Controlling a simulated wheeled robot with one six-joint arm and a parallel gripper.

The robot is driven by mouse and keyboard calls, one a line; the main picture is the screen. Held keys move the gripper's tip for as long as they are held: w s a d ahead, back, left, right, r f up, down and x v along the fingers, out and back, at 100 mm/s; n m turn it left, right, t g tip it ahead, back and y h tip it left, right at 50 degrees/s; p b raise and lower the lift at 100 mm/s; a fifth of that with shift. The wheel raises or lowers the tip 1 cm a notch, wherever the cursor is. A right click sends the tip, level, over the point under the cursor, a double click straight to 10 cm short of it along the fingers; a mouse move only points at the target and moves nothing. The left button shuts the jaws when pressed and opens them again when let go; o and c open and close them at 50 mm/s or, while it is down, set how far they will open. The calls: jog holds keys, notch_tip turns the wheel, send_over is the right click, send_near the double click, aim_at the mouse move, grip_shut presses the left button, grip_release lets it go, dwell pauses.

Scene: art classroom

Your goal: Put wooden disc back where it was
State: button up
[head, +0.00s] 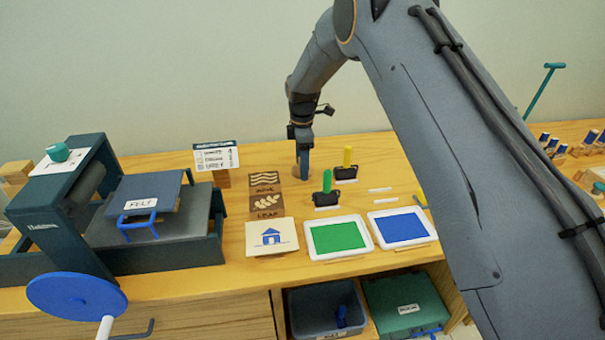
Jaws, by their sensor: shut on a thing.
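My gripper (303,165) points straight down over the back of the table, just right of the brown printed cards. It is shut on the wooden disc (295,172), a small light-brown round shape that shows at the edge of the fingers. The fingers hide most of the disc. I cannot tell whether it touches the tabletop.
The brown cards (265,192) and a house print (271,236) lie left of my gripper. Green (327,188) and yellow-handled (346,167) tools stand to the right. Green (338,236) and blue (402,228) trays lie in front. A press (146,250) fills the left.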

jog(key=shift+f+p, duration=0.65)
jog(key=shift+f, duration=1.45)
jog(key=shift+f, duration=0.1)
jog(key=o, duration=0.9)
jog(key=shift+o, duration=0.2)
